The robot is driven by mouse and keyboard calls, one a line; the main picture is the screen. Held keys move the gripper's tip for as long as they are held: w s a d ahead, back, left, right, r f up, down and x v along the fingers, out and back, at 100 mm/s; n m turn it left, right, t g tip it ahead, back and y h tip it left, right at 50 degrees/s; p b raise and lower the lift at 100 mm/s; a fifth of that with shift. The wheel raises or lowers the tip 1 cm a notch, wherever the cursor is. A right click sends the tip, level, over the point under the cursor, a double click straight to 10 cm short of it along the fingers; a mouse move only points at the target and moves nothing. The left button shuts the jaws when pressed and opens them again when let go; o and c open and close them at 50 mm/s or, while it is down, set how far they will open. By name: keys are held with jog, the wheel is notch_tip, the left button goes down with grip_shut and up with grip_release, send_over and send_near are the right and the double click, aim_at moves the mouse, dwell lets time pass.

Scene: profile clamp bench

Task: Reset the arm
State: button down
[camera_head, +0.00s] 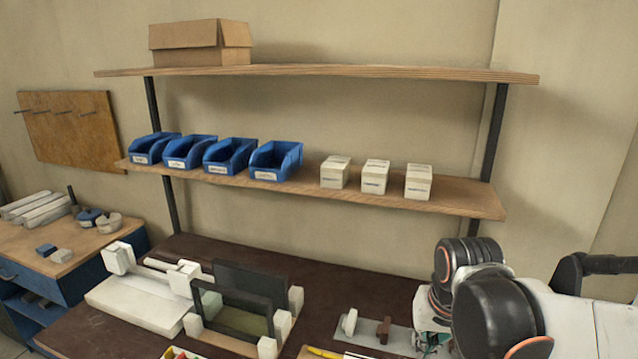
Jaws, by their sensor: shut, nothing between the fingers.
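My arm comes in from the right edge of the head view, with black and white joints over the right end of the bench. Its wrist reaches down toward the bottom edge. I cannot make out my gripper's fingers; they are hidden behind the arm or below the frame. Nothing held shows at the visible part of the arm. The dark brown bench top (335,283) lies to the left of the arm. A grey plate (398,340) with a white upright piece (350,321) and a brown block (384,329) lies close to the arm's left side.
A white clamp fixture (140,303) and dark upright frames (232,312) stand on the bench at left. Above, a wooden shelf (455,198) holds several blue bins (275,160) and 3 white boxes (375,177). A cardboard box (185,45) sits on the top shelf. The bench behind the plate is clear.

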jog(key=s+r+n+t+b, duration=0.2)
jog(key=s+t+b, duration=0.1)
jog(key=s, duration=0.6)
jog(key=shift+s+r+t, duration=0.15)
jog(key=shift+r+t, duration=0.1)
jog(key=shift+t, duration=0.25)
dwell(1.1)
